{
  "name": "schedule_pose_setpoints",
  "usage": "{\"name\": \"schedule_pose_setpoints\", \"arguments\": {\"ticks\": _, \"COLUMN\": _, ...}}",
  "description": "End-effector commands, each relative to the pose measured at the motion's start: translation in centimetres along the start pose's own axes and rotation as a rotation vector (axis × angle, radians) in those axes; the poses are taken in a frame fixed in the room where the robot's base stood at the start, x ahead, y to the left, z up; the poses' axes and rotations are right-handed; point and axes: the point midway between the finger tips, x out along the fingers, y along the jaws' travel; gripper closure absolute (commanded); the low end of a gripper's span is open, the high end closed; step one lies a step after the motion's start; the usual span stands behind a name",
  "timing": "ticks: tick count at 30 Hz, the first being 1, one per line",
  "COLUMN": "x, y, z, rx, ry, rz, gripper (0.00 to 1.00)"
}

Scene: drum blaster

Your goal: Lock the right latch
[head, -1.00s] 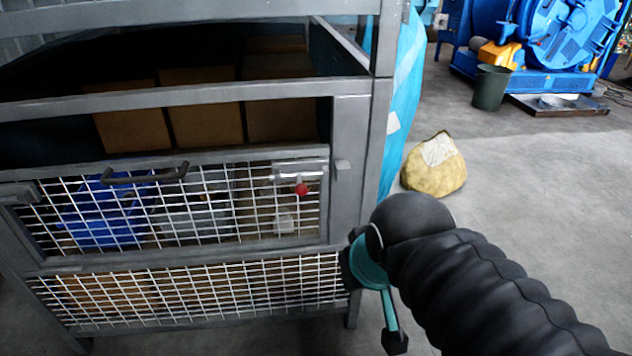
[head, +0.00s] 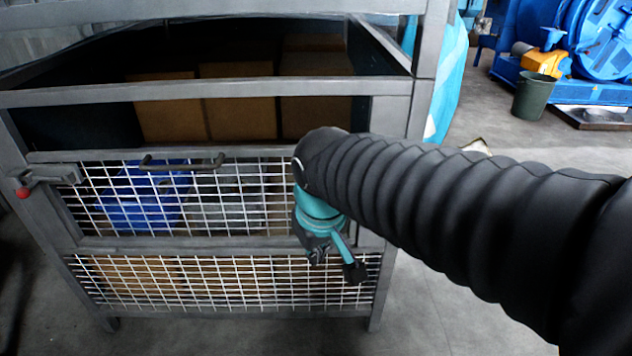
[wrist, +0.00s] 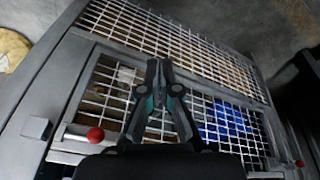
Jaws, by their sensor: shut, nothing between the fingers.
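The right latch (wrist: 95,135), with a red knob, is on the mesh door's frame near the lower left of the wrist view, where the cage appears flipped. A small metal catch (wrist: 37,127) sits beside it on the post; I cannot tell whether the bolt reaches it. My gripper (wrist: 159,68) is shut and empty, its fingers over the door mesh, to the right of the red knob. In the head view my arm hides the right latch, and my gripper's fingertips are not clear.
The mesh door (head: 240,242) has a dark handle (head: 182,163) on top. The left latch (head: 45,180) has a red knob by the left post. Brown boxes (head: 237,115) and a blue bin (head: 140,205) are inside the cage. A dark bucket (head: 534,97) stands at the back right.

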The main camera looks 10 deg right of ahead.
Motion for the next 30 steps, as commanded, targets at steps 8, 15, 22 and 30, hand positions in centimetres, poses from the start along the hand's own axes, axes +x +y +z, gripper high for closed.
{"name": "schedule_pose_setpoints", "arguments": {"ticks": 8, "x": 0.3, "y": -2.6, "z": -6.5, "rx": -0.310, "ry": -0.127, "rz": 0.055, "gripper": 1.00}}
{"name": "schedule_pose_setpoints", "arguments": {"ticks": 15, "x": 0.0, "y": -4.9, "z": -12.0, "rx": -0.622, "ry": -0.259, "rz": 0.132, "gripper": 1.00}}
{"name": "schedule_pose_setpoints", "arguments": {"ticks": 22, "x": -2.1, "y": -6.0, "z": -17.0, "rx": -0.943, "ry": -0.442, "rz": 0.227, "gripper": 1.00}}
{"name": "schedule_pose_setpoints", "arguments": {"ticks": 30, "x": -9.4, "y": -2.9, "z": -18.2, "rx": -1.182, "ry": -0.671, "rz": 0.262, "gripper": 1.00}}
